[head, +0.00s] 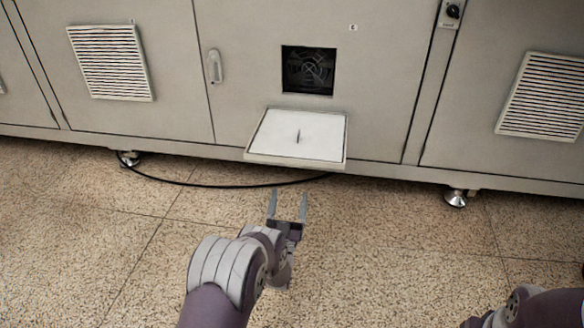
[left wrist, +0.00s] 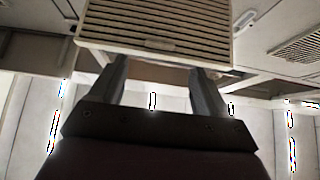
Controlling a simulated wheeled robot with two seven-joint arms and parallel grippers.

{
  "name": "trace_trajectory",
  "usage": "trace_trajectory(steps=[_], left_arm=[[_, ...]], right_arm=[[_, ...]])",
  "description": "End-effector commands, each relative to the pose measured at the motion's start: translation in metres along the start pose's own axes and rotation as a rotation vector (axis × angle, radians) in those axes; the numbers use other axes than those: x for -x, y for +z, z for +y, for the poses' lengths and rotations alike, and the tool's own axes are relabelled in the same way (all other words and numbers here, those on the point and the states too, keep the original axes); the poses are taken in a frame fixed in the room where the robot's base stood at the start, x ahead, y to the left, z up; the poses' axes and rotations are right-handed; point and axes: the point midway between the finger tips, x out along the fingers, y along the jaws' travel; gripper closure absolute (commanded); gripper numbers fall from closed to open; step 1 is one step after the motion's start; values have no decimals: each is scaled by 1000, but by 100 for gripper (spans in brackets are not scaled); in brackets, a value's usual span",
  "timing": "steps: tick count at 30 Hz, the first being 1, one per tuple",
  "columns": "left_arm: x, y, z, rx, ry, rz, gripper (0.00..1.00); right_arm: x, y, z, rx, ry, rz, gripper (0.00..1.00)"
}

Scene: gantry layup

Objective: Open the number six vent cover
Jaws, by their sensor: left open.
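The vent cover (head: 297,134) is swung down from the cabinet front, its pale inner face up. The square opening above it shows a dark fan (head: 308,70). A small label above the opening is too small to read for certain. My left gripper (head: 288,192) is open and empty, below and in front of the cover's front edge, apart from it in the head view. In the left wrist view, the cover's slatted outer face (left wrist: 158,35) is just beyond the two open fingers (left wrist: 160,80). My right arm shows only in part at the lower right; its gripper is out of view.
Closed slatted vents sit on the left panel (head: 110,62) and the right panel (head: 545,97). A door handle (head: 215,67) is left of the opening. A black cable (head: 215,185) lies on the floor below the cabinet. The speckled floor in front is clear.

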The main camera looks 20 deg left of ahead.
Motion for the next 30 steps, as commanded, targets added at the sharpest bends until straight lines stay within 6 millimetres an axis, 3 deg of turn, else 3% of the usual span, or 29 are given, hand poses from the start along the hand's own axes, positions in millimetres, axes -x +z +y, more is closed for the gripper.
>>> trace_trajectory(steps=[1,7,23,26,29,30], left_arm=[[8,-3,0,0,0,0,23],[27,0,0,0,-1,1,23],[29,2,0,0,0,-8,23],[32,28,1,2,4,-133,23],[71,86,2,-1,18,-472,23],[91,112,3,-2,25,-668,23]], right_arm=[[8,-1,0,0,0,0,57],[12,-1,0,0,0,-1,57],[11,-1,0,0,0,-1,57],[11,-1,0,0,0,-1,57],[11,-1,0,0,0,-1,57],[12,-1,0,0,0,-1,57]])
